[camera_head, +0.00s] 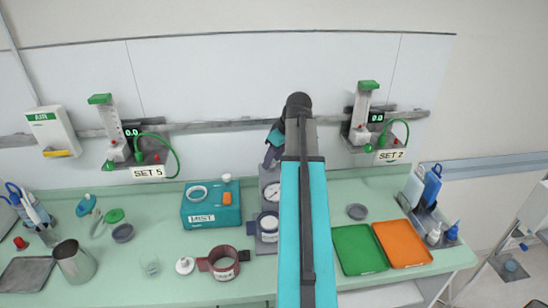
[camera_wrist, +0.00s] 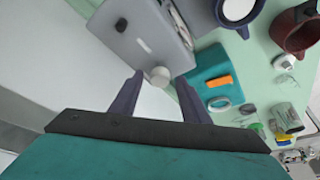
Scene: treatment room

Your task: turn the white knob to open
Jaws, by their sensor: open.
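The white knob (camera_wrist: 160,76) sticks out of the side of a grey box-shaped device (camera_wrist: 128,32) in the wrist view. My gripper (camera_wrist: 159,80) is open, with its two dark fingers on either side of the knob; I cannot tell whether they touch it. In the head view my gripper (camera_head: 273,152) is above the grey device (camera_head: 269,178) at the back of the counter. The device has a round gauge (camera_head: 272,192) on its front. My arm hides part of the device, and the knob does not show in the head view.
A teal box (camera_head: 211,213) marked MIST stands left of the device. Green (camera_head: 358,250) and orange (camera_head: 403,243) trays lie to the right. Flowmeters hang on the wall rail.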

